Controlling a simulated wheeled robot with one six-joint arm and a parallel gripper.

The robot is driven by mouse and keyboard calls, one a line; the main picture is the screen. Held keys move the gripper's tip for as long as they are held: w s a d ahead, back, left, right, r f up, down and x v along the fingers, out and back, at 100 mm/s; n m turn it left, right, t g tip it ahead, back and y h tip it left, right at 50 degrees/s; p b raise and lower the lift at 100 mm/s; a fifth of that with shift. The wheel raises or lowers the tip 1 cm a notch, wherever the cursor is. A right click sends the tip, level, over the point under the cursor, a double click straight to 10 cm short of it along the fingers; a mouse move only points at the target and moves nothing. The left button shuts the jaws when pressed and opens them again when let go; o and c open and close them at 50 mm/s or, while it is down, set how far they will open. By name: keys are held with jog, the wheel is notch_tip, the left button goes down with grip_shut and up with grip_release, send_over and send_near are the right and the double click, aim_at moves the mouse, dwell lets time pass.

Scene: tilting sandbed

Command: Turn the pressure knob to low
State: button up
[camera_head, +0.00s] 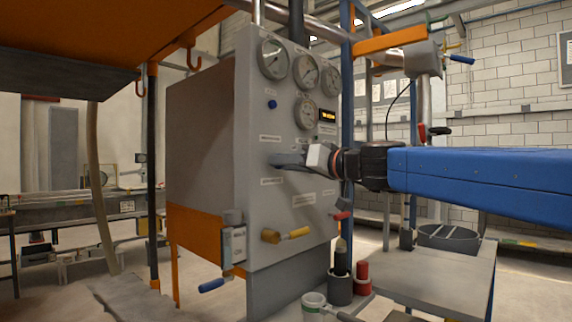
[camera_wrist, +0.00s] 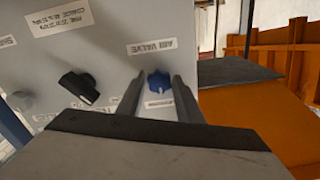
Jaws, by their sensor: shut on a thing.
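The grey control panel (camera_head: 255,225) stands in front of me in the head view. My gripper (camera_head: 288,160) reaches in from the right against its face, below the gauges. In the wrist view my gripper (camera_wrist: 157,88) has its two dark fingers on either side of a small blue knob (camera_wrist: 159,81) and is shut on it. A label that seems to read AIR VALVE sits above the blue knob in that view. A black knob (camera_wrist: 79,88) with a pale mark is on the panel to its left. The labels are too blurred to tell which is the pressure knob.
Several round gauges (camera_head: 273,58) and a small lit display (camera_head: 327,115) are higher on the panel. A yellow-handled valve (camera_head: 286,235) sticks out lower down. A grey table (camera_head: 440,275) stands at the right. An orange frame (camera_wrist: 260,110) shows in the wrist view.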

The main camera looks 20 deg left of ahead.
jog(key=shift+f, duration=0.1)
jog(key=o, duration=1)
jog(key=v, duration=1.7)
jog(key=shift+s+d, duration=0.1)
jog(key=shift+d, duration=0.1)
jog(key=s+d+f+m+h, duration=0.3)
jog(key=s+d+f+h, duration=0.2)
jog(key=d+f, duration=0.7)
jog(key=s+d+f+m+g+h, duration=0.1)
jog(key=s+d+f+m+h, duration=0.2)
jog(key=f, duration=1.7)
jog(key=s+d+f+m+g+h, duration=0.1)
jog(key=s+d+f+m+h, duration=0.3)
jog(key=s+d+f+h, duration=0.4)
jog(key=shift+s+d+f+h, duration=0.1)
jog(key=shift+s+d+f, duration=1.15)
jog(key=shift+d, duration=1.35)
jog(key=shift+s+d+f+h, duration=0.1)
jog(key=shift+s+d+f, duration=1.1)
jog(key=shift+d, duration=1.35)
jog(key=shift+s+d+f+h, duration=0.1)
jog(key=shift+s+d+f, duration=1.1)
jog(key=shift+d, duration=1.4)
